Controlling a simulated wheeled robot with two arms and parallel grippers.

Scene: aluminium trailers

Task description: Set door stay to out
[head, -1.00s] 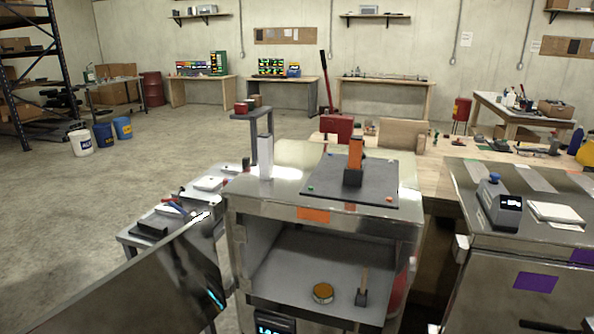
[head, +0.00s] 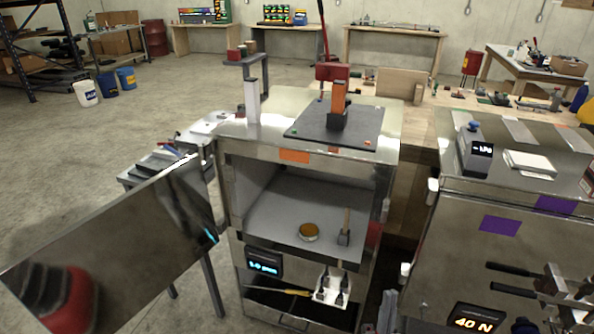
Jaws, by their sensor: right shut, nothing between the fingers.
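The aluminium trailer cabinet (head: 222,131) stands in the middle with its door (head: 125,240) swung open to the left. A small cyan glint shows at the door's near edge, but I cannot tell whether it belongs to the door stay. I cannot clearly pick out the stay or its setting. My right gripper (head: 489,277) appears at the lower right with dark fingers pointing left, in front of the right-hand cabinet. It is shut and empty, apart from the door. My left gripper is not in view.
Below are a lit display (head: 262,262) and a drawer with a yellow-handled tool (head: 285,291). The right-hand cabinet (head: 450,215) stands close by.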

